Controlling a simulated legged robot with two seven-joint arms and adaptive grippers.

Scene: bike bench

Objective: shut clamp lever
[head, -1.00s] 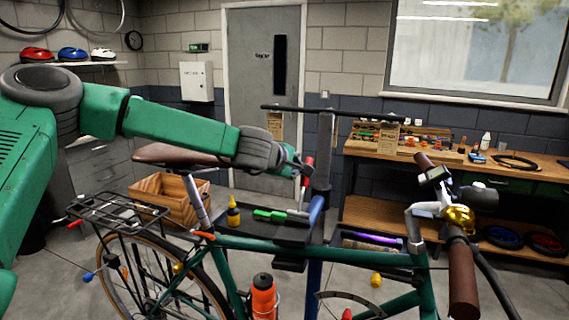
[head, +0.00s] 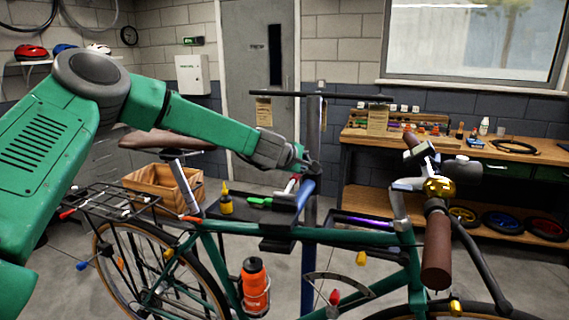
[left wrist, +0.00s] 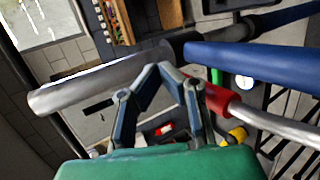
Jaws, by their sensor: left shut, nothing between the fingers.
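The clamp lever, with a red grip (head: 293,184) and pale metal shaft, is beside the blue part (head: 306,190) of the bike stand. In the left wrist view its red grip (left wrist: 217,98) lies right of my fingers, below the thick blue bar (left wrist: 255,62), its silver rod running to the lower right. My left gripper (head: 306,164) is shut and empty, just above and right of the red grip in the head view. In the left wrist view its fingertips (left wrist: 160,70) are close to the silver tube's dark end. Contact cannot be told. My right gripper is not in view.
A green bicycle frame (head: 340,237) runs across the front, with handlebars at the right. A tray (head: 285,222) holds a yellow bottle (head: 226,199) and a green tool. The stand's post (head: 313,130) rises close to my gripper. A workbench (head: 440,148) stands behind right.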

